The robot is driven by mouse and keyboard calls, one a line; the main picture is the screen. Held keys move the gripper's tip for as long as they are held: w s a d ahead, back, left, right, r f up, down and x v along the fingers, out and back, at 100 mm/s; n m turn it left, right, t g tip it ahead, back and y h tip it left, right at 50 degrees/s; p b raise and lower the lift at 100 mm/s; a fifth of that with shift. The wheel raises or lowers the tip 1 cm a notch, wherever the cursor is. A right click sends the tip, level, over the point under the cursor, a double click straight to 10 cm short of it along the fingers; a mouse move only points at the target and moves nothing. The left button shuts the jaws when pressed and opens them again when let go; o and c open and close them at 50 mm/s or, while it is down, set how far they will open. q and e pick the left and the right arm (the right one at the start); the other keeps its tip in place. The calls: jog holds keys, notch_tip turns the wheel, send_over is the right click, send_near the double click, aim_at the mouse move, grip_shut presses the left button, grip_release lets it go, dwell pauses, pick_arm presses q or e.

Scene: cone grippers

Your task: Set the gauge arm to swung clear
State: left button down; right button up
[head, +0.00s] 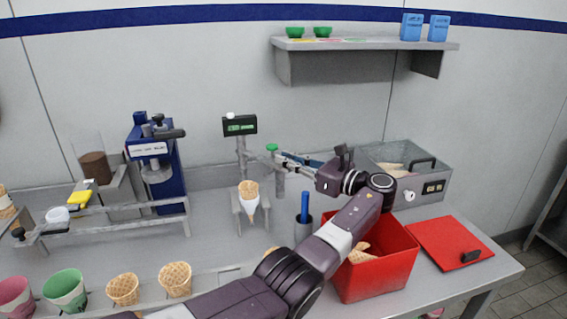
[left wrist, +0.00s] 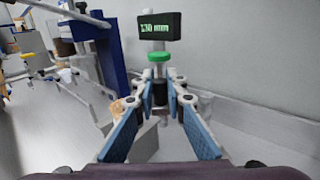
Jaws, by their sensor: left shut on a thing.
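A grey post with a green knob (head: 272,147) on top stands behind the cone holder. It looks like part of the gauge arm, but its swing angle is hard to tell. My left gripper (head: 281,160) reaches it from the right, fingers level. In the left wrist view my gripper (left wrist: 160,92) is shut on the dark stem just below the green knob (left wrist: 159,57). The small display (head: 240,125) stands on its own post just left of the knob. A wrapped cone (head: 249,197) sits upright in the holder below the display. My right gripper is out of view.
A blue press (head: 158,165) stands to the left. A dark cup (head: 303,230) with a blue handle, a red bin (head: 375,275) and a clear-walled box (head: 430,185) are on the right. A red board (head: 450,240) lies at the right edge. A shelf (head: 365,45) hangs above.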

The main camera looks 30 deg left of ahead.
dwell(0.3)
pick_arm(q)
jog(key=c, duration=2)
grip_release()
jog(key=shift+o, duration=0.2)
jog(key=s+d, duration=0.1)
jog(key=d, duration=1.1)
jog(key=shift+s, duration=0.1)
